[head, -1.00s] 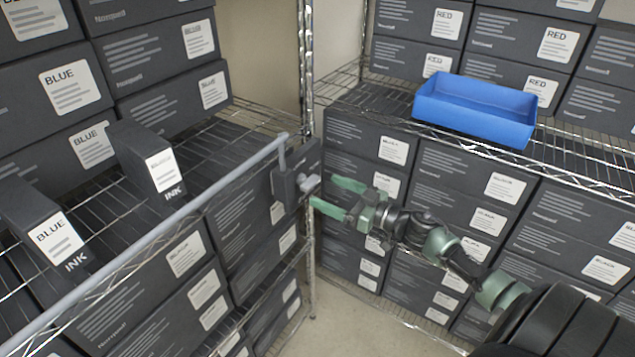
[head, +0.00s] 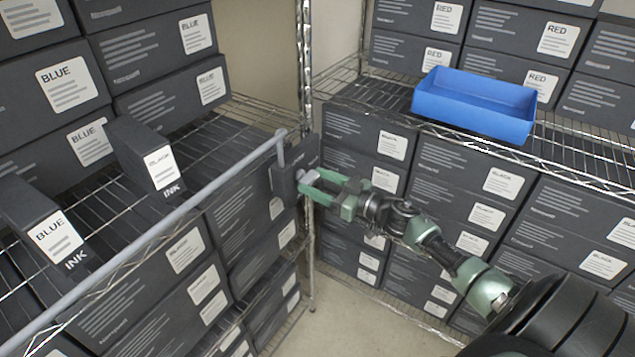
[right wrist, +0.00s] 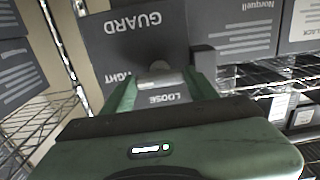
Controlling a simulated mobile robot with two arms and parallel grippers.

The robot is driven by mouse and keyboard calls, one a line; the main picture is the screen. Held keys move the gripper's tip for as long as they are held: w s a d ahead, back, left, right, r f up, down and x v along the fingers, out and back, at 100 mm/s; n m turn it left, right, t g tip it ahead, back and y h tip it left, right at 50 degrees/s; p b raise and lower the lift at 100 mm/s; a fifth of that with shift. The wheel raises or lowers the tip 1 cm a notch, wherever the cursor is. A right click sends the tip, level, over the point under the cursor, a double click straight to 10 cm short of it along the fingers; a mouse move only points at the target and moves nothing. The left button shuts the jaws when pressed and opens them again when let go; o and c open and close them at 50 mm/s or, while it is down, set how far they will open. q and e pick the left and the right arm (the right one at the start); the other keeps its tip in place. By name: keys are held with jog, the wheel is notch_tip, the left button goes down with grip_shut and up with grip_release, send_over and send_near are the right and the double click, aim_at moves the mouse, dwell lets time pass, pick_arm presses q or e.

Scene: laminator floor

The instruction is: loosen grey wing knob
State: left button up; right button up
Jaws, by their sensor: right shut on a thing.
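The grey wing knob (head: 309,177) sits on the front of a dark guard plate (head: 281,184) at the end of the grey rail (head: 190,208). My right gripper (head: 304,184) reaches in from the right and is shut on the knob, one green finger on each side. In the right wrist view the pale knob (right wrist: 159,82) shows between the fingers, partly hidden. The plate (right wrist: 125,40) there reads GUARD and LOOSE, with another word partly covered by a finger. My left gripper is not in view.
The rail runs along the front of the left wire shelf, where two ink boxes (head: 147,158) (head: 42,225) stand. A blue bin (head: 470,105) sits on the right shelf. Stacked dark cartons (head: 470,185) fill the shelves behind my right arm.

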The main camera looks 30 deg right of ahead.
jog(key=n, duration=0.3)
jog(key=shift+n+b, duration=0.35)
jog(key=shift+n, duration=0.05)
jog(key=n+b, duration=0.1)
jog(key=n, duration=0.3)
jog(key=shift+n, duration=0.3)
jog(key=shift+n+b, duration=2.2)
jog(key=shift+n, duration=2.5)
jog(key=o, duration=1.4)
jog(key=shift+c, duration=0.2)
